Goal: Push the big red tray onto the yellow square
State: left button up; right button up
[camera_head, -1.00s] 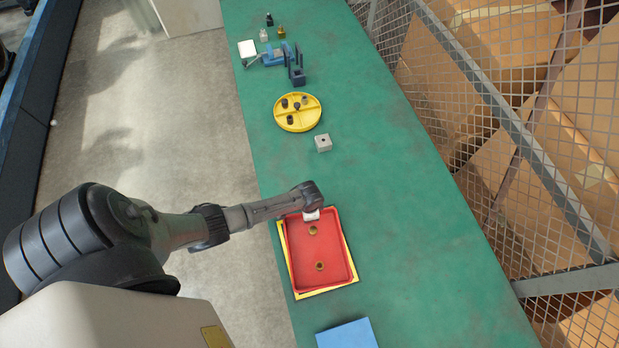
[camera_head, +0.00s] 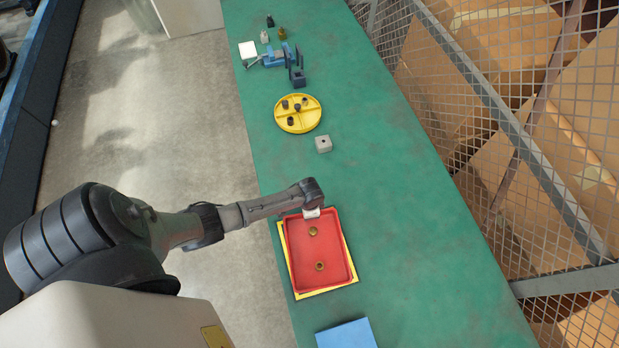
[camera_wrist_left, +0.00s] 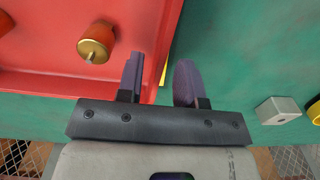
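The big red tray (camera_head: 341,231) lies on the green table on top of the yellow square (camera_head: 327,289). Yellow shows as a strip along the tray's left and near sides and thinly on the right. Two brass-coloured parts (camera_head: 319,266) are in the tray. My left gripper (camera_head: 311,214) points down at the tray's far edge. In the left wrist view its fingers (camera_wrist_left: 158,82) are apart, one over the tray's wall side and one outside over the green table. Whether they touch the wall I cannot tell. My right gripper is not in view.
A blue block (camera_head: 347,334) lies near the tray's near side. A grey block (camera_head: 323,144) and a round yellow divided tray (camera_head: 298,128) stand farther back, with a blue fixture (camera_head: 297,76) beyond. A wire mesh fence (camera_head: 520,130) runs along the right. The table right of the tray is clear.

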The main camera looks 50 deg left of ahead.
pick_arm(q)
notch_tip(320, 180, up, 10)
jog(key=p, duration=0.1)
jog(key=shift+r, duration=0.25)
dwell(0.6)
